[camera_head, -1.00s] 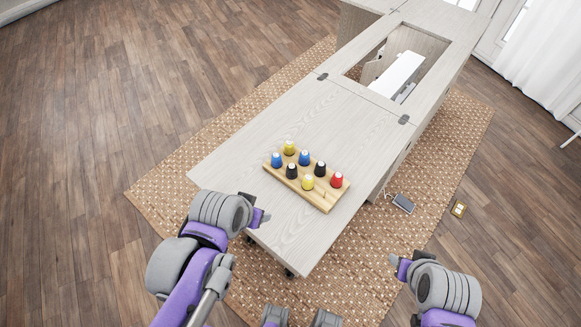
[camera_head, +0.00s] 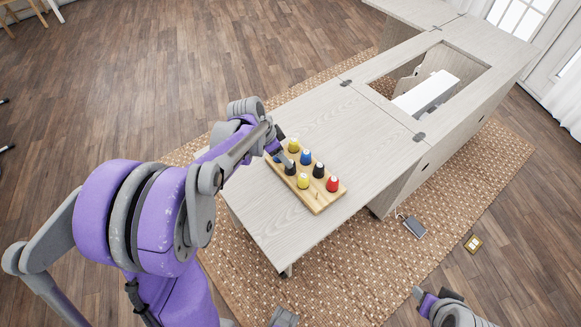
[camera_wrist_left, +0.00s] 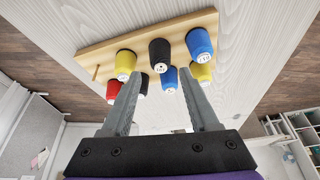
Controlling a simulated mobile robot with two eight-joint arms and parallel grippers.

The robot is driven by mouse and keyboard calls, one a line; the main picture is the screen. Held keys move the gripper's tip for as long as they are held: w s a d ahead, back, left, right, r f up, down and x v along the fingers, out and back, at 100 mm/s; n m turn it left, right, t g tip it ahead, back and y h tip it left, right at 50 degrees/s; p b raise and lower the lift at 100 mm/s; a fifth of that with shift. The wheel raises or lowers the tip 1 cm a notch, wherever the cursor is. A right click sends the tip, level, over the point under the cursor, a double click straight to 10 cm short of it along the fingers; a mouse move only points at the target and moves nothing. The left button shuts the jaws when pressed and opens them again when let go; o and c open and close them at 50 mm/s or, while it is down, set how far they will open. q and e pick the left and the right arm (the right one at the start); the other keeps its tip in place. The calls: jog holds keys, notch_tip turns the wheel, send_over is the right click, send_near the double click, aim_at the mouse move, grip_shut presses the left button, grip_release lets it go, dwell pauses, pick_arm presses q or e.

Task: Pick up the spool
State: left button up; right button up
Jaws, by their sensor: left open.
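Several spools stand on a wooden rack (camera_head: 320,204) on the cabinet top: yellow (camera_head: 293,145), blue (camera_head: 306,157), black (camera_head: 318,171), red (camera_head: 332,184), a second yellow (camera_head: 303,181) and a second black (camera_head: 290,168). A second blue one is partly hidden by my arm. My left gripper (camera_head: 284,157) is at the rack's left side. In the left wrist view the open fingers of my left gripper (camera_wrist_left: 160,75) point at the spools, with black (camera_wrist_left: 160,52) and blue (camera_wrist_left: 170,77) ones between the fingers in the picture; contact cannot be told. My right gripper (camera_head: 418,293) is low at the right, away from the cabinet.
The pale cabinet top (camera_head: 295,220) is bare around the rack. Behind it is an opening with a white machine (camera_head: 426,93). A grey pedal (camera_head: 413,226) and a small yellow-edged item (camera_head: 473,244) lie at the right. A woven rug (camera_head: 340,283) lies underneath.

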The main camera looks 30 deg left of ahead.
pick_arm(q)
jog(key=x, duration=0.6)
jog(key=shift+w+f, duration=0.15)
jog(key=shift+f, duration=0.25)
jog(key=shift+d, duration=0.1)
grip_shut()
